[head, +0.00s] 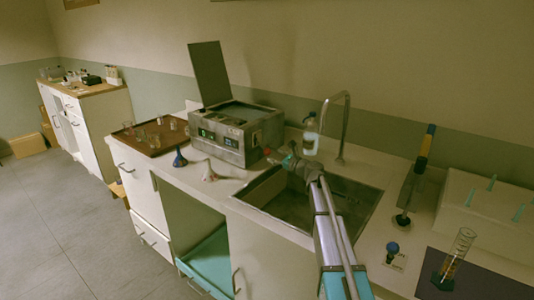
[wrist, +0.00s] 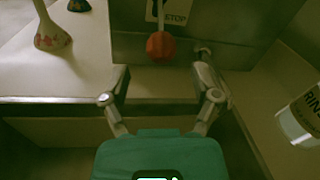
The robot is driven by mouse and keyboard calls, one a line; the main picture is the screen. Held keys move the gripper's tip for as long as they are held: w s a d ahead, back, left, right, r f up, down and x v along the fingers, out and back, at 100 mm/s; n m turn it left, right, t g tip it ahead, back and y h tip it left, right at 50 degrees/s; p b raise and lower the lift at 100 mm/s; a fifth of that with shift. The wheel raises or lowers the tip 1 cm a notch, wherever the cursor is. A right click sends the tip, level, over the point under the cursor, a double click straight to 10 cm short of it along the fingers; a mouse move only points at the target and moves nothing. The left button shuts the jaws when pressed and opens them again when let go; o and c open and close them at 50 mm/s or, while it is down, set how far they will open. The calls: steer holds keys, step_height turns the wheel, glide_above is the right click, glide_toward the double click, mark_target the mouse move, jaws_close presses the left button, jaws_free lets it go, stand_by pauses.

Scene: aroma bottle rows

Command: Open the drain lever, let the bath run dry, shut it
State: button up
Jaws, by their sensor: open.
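The bath (head: 215,153) is a grey metal box on the counter with its lid (head: 209,73) raised; a dark bluish surface shows inside, but its level is unclear. The drain lever (wrist: 160,46) shows in the wrist view as a pale rod with a red knob on the bath's front (wrist: 128,48), beside a label reading STOP. The red knob also shows in the head view (head: 268,152). My gripper (wrist: 162,68) is open, its fingers spread to either side of and just short of the knob. It is near the bath's right end in the head view (head: 281,158).
A sink (head: 268,190) with a tall faucet (head: 346,125) lies under my arm. A rinse bottle (head: 311,140) stands close to the right of my gripper. Blue (head: 180,158) and white (head: 209,173) funnels stand before the bath. A brown tray (head: 140,142) holds glassware.

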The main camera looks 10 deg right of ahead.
mark_target(270, 153)
steer(key=shift+x, duration=2.6)
steer(key=shift+d, duration=0.1)
jaws_close()
